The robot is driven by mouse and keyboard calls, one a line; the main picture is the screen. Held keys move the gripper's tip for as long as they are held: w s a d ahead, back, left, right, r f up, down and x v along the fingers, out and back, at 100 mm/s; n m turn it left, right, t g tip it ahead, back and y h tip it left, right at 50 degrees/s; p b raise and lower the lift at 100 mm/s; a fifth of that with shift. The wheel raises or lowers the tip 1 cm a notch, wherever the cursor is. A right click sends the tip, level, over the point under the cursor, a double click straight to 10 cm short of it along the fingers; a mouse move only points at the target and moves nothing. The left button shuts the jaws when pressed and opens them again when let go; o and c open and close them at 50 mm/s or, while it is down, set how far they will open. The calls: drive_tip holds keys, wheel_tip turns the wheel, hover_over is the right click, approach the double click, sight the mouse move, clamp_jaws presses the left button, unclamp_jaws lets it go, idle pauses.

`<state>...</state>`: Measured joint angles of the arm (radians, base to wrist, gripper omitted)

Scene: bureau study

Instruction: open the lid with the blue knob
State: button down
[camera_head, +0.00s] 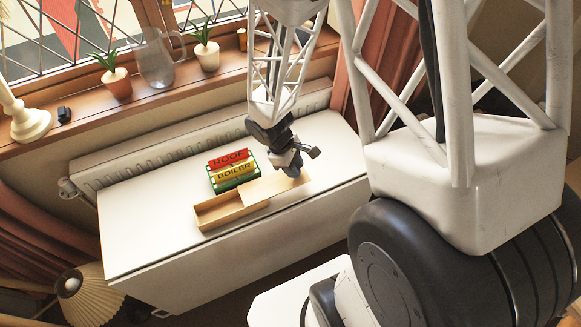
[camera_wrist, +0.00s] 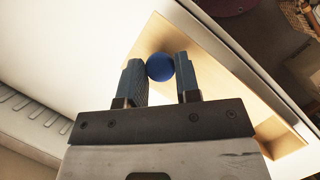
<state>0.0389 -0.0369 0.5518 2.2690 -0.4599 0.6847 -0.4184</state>
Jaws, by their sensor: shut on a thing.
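A pale wooden box (camera_head: 232,219) stands on the white bureau top. Its lid (camera_head: 265,190) lies off to the right, and an open compartment shows at the left end. The lid (camera_wrist: 205,62) fills the middle of the wrist view, with the open part of the box (camera_wrist: 287,146) at lower right. The blue knob (camera_wrist: 160,68) on the lid sits between the two fingers of my gripper (camera_wrist: 158,62), which is shut on it. In the head view my gripper (camera_head: 291,170) is over the lid's right end and hides the knob.
A red, yellow and green block with "ROOF" and "BOILER" lettering (camera_head: 232,171) stands just behind the box. Plant pots (camera_head: 118,84) and a glass jug (camera_head: 155,62) stand on the windowsill. The bureau top (camera_head: 145,225) is clear at left.

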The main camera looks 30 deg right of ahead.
drive_tip(key=c, duration=0.8)
unclamp_jaws()
drive_tip(key=shift+v, duration=3.95)
